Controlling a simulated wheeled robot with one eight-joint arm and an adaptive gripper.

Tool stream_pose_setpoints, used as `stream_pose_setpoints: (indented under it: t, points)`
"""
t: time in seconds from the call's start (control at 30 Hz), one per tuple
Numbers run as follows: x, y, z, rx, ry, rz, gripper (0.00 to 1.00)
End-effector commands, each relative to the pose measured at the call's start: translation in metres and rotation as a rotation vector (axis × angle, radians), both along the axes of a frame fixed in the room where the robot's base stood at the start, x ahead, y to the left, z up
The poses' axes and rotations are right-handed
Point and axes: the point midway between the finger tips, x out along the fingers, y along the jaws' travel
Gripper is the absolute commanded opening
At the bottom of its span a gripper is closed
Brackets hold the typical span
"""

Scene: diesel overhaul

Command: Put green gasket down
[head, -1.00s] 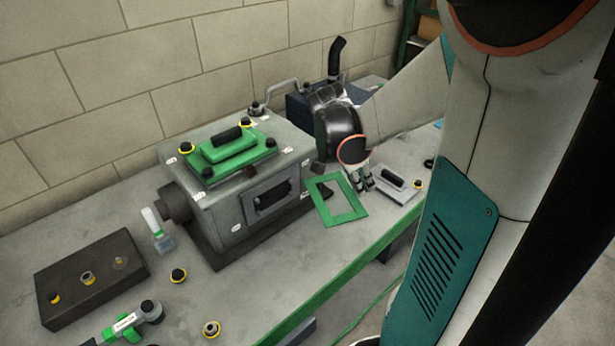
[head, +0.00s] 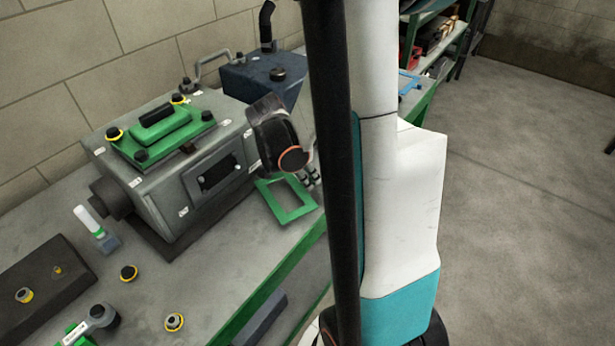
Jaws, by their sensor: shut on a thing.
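The green gasket (head: 303,213) is a flat rectangular frame with an open middle. It is at the front right of the grey engine block, close to the bench's front edge. My gripper (head: 311,177) is at the gasket's far right edge and shut on it. The fingers are small in view and partly hidden by my arm. I cannot tell whether the gasket touches the bench top or is held just above it.
The grey engine block (head: 165,205) with a green cover (head: 163,135) stands left of the gasket. A dark blue tank (head: 262,80) is behind. Bare bench (head: 215,275) lies in front.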

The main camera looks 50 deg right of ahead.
Motion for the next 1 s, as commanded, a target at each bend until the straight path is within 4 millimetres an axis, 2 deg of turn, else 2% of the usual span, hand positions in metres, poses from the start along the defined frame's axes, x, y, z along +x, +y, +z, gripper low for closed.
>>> stream_pose_setpoints:
  t: [0.43, 0.47, 0.53, 0.87, 1.0]
  points:
    - [0.0, 0.0, -0.011, 0.0, 0.0, 0.0, 0.0]
    - [0.0, 0.0, -0.01, 0.0, 0.0, 0.0, 0.24]
    - [0.0, 0.0, -0.009, 0.0, 0.0, 0.0, 0.39]
    - [0.0, 0.0, -0.008, 0.0, 0.0, 0.0, 0.39]
    - [0.0, 0.0, -0.001, 0.0, 0.0, 0.0, 0.39]
